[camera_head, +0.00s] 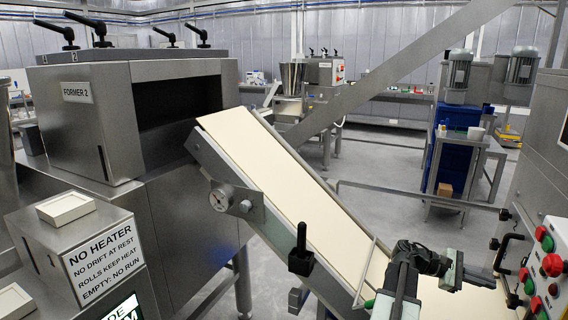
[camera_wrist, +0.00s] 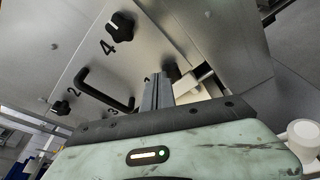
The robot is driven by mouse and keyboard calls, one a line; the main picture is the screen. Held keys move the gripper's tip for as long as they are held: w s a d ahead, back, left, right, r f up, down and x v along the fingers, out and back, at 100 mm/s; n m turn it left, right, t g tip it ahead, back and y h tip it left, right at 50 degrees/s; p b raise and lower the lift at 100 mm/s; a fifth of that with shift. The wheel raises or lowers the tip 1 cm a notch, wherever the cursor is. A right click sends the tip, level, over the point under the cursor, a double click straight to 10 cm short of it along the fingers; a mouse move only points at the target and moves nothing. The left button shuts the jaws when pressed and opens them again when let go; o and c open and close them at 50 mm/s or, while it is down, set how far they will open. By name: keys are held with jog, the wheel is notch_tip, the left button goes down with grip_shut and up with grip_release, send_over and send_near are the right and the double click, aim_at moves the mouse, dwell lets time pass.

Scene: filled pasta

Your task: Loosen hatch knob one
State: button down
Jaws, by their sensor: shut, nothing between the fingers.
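In the wrist view a grey metal hatch panel (camera_wrist: 100,60) carries a black handle (camera_wrist: 103,90), a black star knob (camera_wrist: 119,24) by the numeral 4 and another knob (camera_wrist: 60,107) by the numeral 2. A dark round part (camera_wrist: 172,70) shows behind my gripper (camera_wrist: 157,80); another numeral there is mostly covered. I cannot make out a numeral 1, so I cannot tell which is knob one. My gripper is shut and empty, its fingers pointing towards the panel. In the head view my gripper (camera_head: 488,281) is at lower right, close to the hatch handle (camera_head: 505,250).
A control box with red and green buttons (camera_head: 548,265) stands at the right edge. A pale inclined conveyor belt (camera_head: 290,190) runs below my arm from the Former 2 machine (camera_head: 90,110). A thin rail (camera_head: 420,198) crosses behind my arm. Open floor (camera_head: 375,150) lies beyond.

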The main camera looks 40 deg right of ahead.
aim_at(512, 300)
jog(key=shift+s+f+b, duration=0.35)
jog(key=shift+s, duration=0.7)
jog(key=shift+s+f+b, duration=0.4)
jog(key=shift+s, duration=0.6)
jog(key=shift+s+f+b, duration=0.35)
jog(key=shift+s, duration=0.7)
